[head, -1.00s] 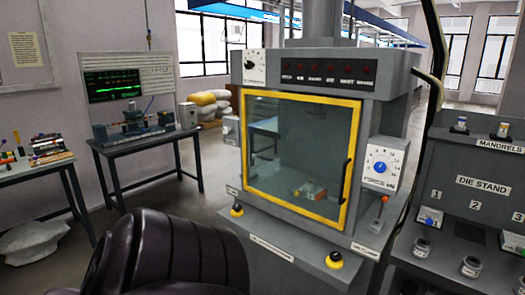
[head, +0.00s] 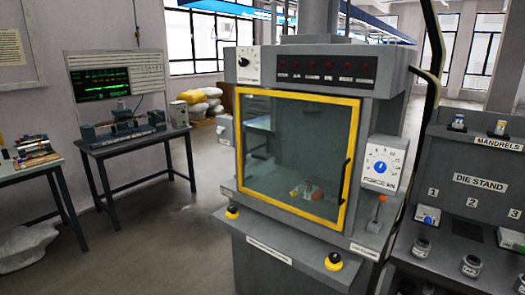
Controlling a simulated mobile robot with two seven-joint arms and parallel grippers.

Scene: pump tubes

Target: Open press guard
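The press (head: 300,52) is a large grey machine in the middle of the head view. Its guard (head: 350,120) is a clear panel in a yellow frame on the press front, and it looks closed. A dark handle (head: 345,181) sits upright on the right side of the guard frame. Small coloured parts (head: 306,191) show through the panel on the press bed. Neither of my grippers is in view, so their state does not show.
A force dial (head: 380,168) and a red-knobbed lever (head: 379,208) are right of the guard. Yellow-ringed buttons (head: 333,261) are on the front ledge. The die stand (head: 480,182) is close at right. A bench (head: 130,147) stands at left. Floor (head: 160,240) is clear at front left.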

